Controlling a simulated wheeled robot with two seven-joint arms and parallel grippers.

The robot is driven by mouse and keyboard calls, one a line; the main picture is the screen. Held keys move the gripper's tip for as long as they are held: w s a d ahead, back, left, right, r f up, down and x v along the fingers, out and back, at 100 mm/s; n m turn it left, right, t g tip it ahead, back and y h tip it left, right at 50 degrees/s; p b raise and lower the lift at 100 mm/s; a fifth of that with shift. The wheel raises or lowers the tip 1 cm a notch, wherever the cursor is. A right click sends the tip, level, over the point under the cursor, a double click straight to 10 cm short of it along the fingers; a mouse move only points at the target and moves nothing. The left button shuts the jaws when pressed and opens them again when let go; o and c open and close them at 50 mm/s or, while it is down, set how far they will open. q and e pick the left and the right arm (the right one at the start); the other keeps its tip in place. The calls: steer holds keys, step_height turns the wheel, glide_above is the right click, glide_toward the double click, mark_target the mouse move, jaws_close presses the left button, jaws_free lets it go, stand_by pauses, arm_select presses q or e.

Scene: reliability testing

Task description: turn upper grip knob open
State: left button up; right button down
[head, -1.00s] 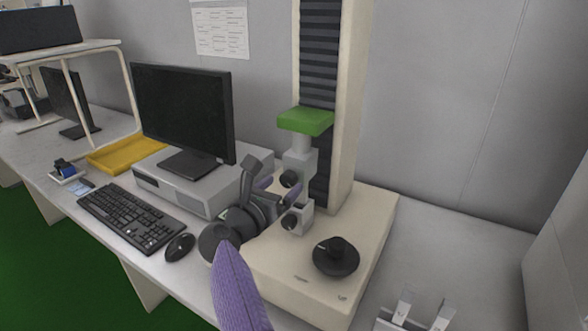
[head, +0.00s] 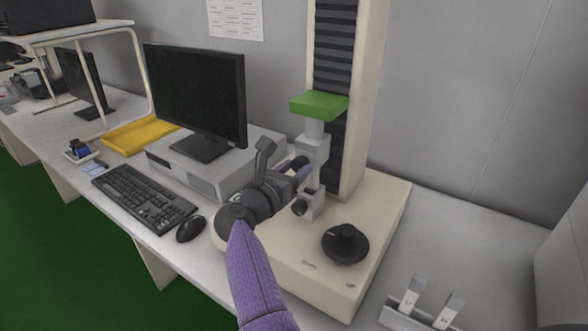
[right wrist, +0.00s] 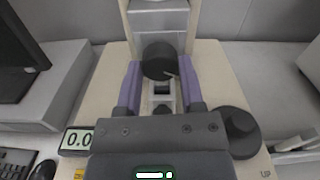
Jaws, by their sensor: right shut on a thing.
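The grey upper grip (head: 314,150) hangs under a green block on the test stand's column. Its black upper grip knob (head: 299,163) faces my right gripper (head: 302,171) and is partly hidden by it. In the right wrist view the round black upper grip knob (right wrist: 160,58) sits between the two purple fingers of my right gripper (right wrist: 160,70), which is shut on it. The lower grip (head: 309,206), with its own dark knob (head: 300,208), is just below the fingers. My left gripper is out of view.
The stand's cream base (head: 385,205) carries a black dial (head: 346,243) at right. A monitor (head: 195,95), keyboard (head: 145,200) and mouse (head: 190,229) are left. The green block (head: 318,105) is above the grip. Metal pieces (head: 420,305) lie at front right.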

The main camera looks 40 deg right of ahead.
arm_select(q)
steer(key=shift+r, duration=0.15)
arm_select(e)
steer(key=shift+n+p, duration=0.4)
steer(key=shift+n, duration=0.5)
steer(key=n+p, duration=0.1)
steer(key=n, duration=0.2)
steer(key=shift+r, duration=0.1)
steer(key=n+p, duration=0.3)
steer(key=n, duration=0.3)
steer(key=shift+n, duration=0.4)
steer(key=n+p, duration=0.2)
steer(key=n, duration=0.4)
arm_select(q)
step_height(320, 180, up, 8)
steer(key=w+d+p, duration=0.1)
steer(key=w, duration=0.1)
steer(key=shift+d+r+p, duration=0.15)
steer(key=shift+p, duration=0.25)
arm_select(e)
steer(key=n, duration=0.5)
steer(key=shift+n, duration=0.4)
steer(key=shift+a+n, duration=0.1)
steer(key=shift+n, duration=0.2)
steer(key=shift+f, duration=0.2)
steer(key=shift+c, duration=1.1)
jaws_free()
